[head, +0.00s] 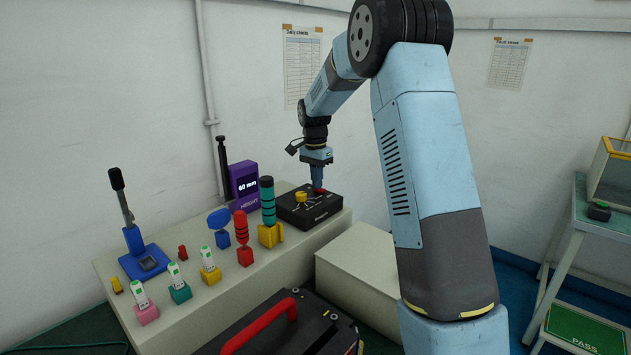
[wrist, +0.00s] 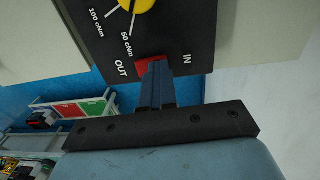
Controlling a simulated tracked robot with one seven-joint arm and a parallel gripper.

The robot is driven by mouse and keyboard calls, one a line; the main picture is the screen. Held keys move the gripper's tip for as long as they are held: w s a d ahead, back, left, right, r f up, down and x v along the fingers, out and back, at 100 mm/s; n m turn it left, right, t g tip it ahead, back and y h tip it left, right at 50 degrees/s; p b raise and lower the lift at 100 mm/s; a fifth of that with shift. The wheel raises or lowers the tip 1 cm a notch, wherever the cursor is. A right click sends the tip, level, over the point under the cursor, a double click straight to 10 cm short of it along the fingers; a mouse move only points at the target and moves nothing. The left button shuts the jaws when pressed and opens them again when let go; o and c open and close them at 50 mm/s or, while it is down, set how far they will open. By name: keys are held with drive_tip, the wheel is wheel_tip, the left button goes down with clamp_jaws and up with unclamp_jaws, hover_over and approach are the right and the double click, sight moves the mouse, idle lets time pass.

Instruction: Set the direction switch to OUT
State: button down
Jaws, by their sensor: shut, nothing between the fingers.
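The direction switch is a small red part (wrist: 147,69) on a black box (head: 318,214), between the white words OUT and IN. In the wrist view OUT is on its left and IN on its right. Its red surface is partly covered by my fingers, and I cannot tell which way it is set. My gripper (head: 318,187) points down at the switch with its fingers closed together and empty. In the wrist view the fingertips (wrist: 158,66) overlap the red part; whether they touch it is unclear.
A yellow knob (head: 300,197) sits on the same box. On the bench (head: 205,310) stand a purple height display (head: 245,186), a green-and-black handled tool (head: 267,200), a red one (head: 241,228) and a blue lever stand (head: 140,258). A black case with a red handle (head: 260,326) is in front.

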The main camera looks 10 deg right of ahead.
drive_tip(key=shift+s+d+f, duration=0.3)
drive_tip(key=shift+s+f, duration=0.3)
drive_tip(key=shift+s, duration=0.25)
drive_tip(key=shift+d, duration=0.2)
wheel_tip(320, 180, up, 15)
drive_tip(key=w+a, duration=0.1)
drive_tip(key=shift+w, duration=0.15)
drive_tip(key=shift+r, duration=0.1)
